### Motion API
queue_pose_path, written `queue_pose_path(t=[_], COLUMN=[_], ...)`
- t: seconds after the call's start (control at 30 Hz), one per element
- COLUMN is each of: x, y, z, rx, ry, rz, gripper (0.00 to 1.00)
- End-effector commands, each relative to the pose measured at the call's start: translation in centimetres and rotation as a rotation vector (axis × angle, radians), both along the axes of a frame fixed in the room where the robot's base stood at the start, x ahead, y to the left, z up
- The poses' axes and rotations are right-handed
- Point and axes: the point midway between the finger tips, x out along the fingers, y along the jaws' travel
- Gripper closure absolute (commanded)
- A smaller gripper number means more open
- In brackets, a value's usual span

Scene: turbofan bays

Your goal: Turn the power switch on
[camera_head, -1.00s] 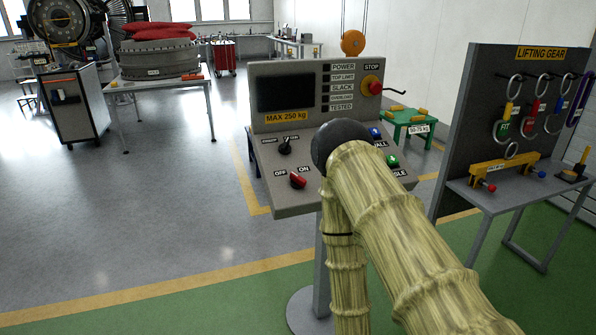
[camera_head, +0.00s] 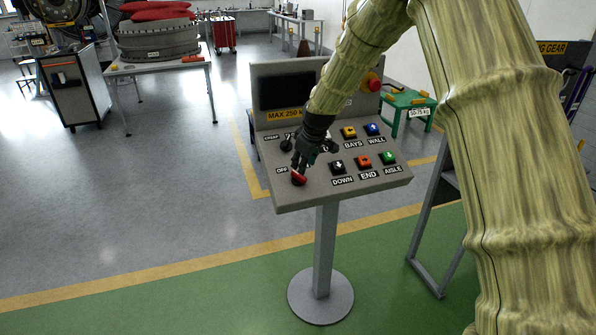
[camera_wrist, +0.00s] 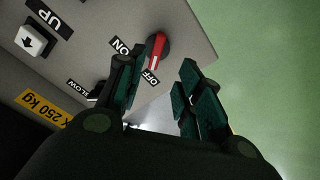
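The power switch is a red rotary knob (camera_head: 299,178) at the lower left of the grey control console (camera_head: 340,195), with OFF and ON labels beside it. In the wrist view the red knob (camera_wrist: 157,49) shows just beyond my fingertips, its white mark toward the OFF label. My gripper (camera_head: 308,160) is over the knob in the head view and partly hides the ON label. In the wrist view my gripper (camera_wrist: 158,80) is open, its two green-padded fingers apart with nothing between them. Whether a finger touches the knob I cannot tell.
A black selector (camera_head: 286,146) sits just above the knob. A red stop button (camera_head: 373,83) is on the upper panel. Floor left of the console is clear.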

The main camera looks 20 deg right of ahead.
Motion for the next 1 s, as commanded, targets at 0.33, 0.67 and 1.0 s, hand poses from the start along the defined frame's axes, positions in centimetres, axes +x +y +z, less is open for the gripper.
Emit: queue_pose_path(t=[0.33, 0.67, 1.0], x=[1.3, 2.9, 4.5], y=[0.0, 0.1, 0.3], z=[-0.8, -4.2, -7.3], rx=[-0.004, -0.003, -0.003], ry=[-0.003, -0.004, -0.004], rz=[0.008, 0.007, 0.007], gripper=[0.64, 0.64, 0.64])
